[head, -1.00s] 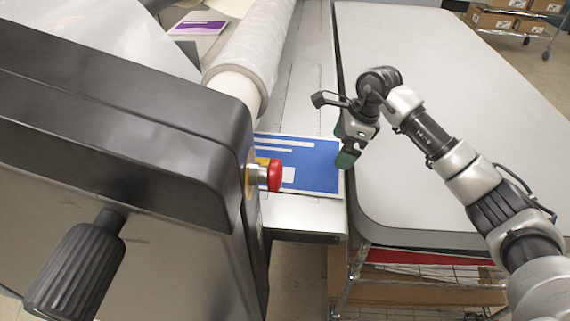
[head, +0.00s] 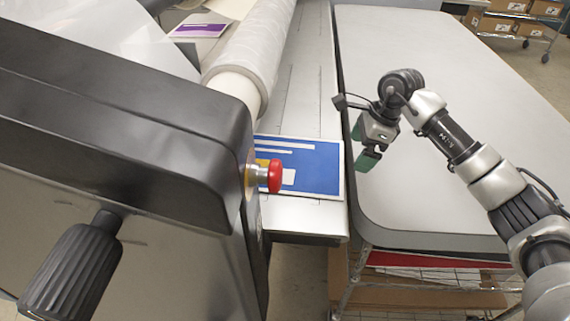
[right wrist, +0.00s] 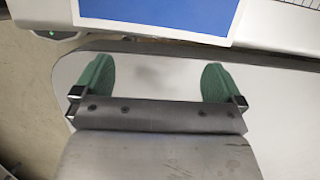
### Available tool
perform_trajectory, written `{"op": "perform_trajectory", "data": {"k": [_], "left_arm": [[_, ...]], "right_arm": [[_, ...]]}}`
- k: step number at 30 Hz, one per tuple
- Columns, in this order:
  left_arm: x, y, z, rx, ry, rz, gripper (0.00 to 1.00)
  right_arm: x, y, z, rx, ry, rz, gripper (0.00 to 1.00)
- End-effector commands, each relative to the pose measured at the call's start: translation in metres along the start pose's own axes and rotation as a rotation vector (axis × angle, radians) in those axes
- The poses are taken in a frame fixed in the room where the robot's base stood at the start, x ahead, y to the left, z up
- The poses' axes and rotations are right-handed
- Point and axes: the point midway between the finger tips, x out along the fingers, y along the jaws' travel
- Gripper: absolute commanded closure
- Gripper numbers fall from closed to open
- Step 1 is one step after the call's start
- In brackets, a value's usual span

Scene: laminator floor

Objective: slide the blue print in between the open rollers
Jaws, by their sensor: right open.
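The blue print (head: 318,167) with white bars lies flat on the metal feed table (head: 303,212) of the laminator. Its left part is hidden behind the black side housing and the red button. In the right wrist view the blue print (right wrist: 165,14) shows at the top, beyond the fingertips. The roller (head: 250,55), wrapped in clear film, runs away from me along the feed table; the gap between rollers is hidden. My right gripper (head: 364,147) is open and empty, to the right of the print and apart from it, over the grey table. Its green fingers (right wrist: 158,80) are spread. My left gripper is not in view.
The laminator's black housing (head: 120,130) with a knob (head: 75,270) fills the left. A red button (head: 274,176) sticks out over the print. The grey table (head: 440,90) at right is clear. A purple print (head: 198,30) lies beyond the roller; boxes (head: 505,20) stand far right.

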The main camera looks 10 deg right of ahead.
Motion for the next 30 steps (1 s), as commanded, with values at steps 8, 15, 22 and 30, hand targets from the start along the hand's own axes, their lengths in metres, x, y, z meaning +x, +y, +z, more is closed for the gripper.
{"op": "perform_trajectory", "data": {"k": [8,15,22,30], "left_arm": [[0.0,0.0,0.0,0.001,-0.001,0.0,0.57],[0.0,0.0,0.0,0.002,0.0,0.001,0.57],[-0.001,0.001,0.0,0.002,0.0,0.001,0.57],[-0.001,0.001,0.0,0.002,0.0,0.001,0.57]], "right_arm": [[0.0,0.0,0.001,0.0,0.0,0.0,0.0],[0.003,0.0,0.008,0.0,-0.001,0.0,0.0],[0.006,0.0,0.02,-0.001,-0.001,0.001,0.0],[0.009,0.0,0.028,0.0,0.0,0.0,0.0]]}}
